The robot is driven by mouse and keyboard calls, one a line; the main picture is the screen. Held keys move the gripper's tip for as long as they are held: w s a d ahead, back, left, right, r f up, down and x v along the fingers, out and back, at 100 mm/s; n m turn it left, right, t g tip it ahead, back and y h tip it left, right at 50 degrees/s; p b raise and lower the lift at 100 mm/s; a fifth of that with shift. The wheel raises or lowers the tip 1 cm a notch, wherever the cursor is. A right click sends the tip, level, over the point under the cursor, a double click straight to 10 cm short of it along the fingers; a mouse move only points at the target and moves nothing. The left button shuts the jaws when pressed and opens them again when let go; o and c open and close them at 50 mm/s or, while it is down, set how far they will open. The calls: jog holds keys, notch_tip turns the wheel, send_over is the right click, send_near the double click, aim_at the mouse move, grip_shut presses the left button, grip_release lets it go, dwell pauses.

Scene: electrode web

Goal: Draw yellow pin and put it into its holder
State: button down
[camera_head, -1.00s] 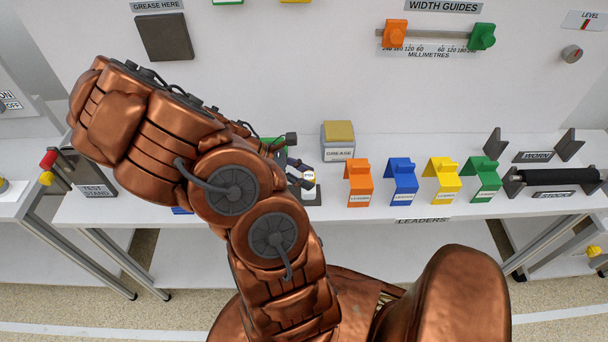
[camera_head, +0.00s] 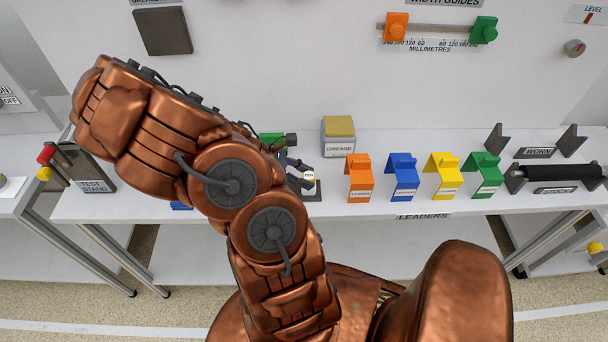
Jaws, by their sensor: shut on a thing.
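My gripper (camera_head: 300,174) is small and dark in the head view, at the shelf's edge just right of my copper arm. It is shut on a small piece with a white and yellow lettered face (camera_head: 308,175), which I take to be the yellow pin. Most of that piece is hidden by the fingers. A dark plate lies around and below the gripper, and I cannot tell whether the piece touches it. A green part (camera_head: 272,138) shows behind my wrist. No pin holder can be made out; my arm covers much of that area.
A grease box (camera_head: 338,134) stands right of the gripper. Orange (camera_head: 359,180), blue (camera_head: 403,178), yellow (camera_head: 445,177) and green (camera_head: 485,177) leader blocks line the shelf. A black roller (camera_head: 556,174) lies farther right. A test stand (camera_head: 92,172) is at left.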

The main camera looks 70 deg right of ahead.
jog(key=c, duration=0.6)
grip_release()
jog(key=v, duration=1.1)
jog(key=shift+w+a+r, duration=0.2)
jog(key=shift+w+r, duration=0.1)
jog(key=shift+r, duration=0.1)
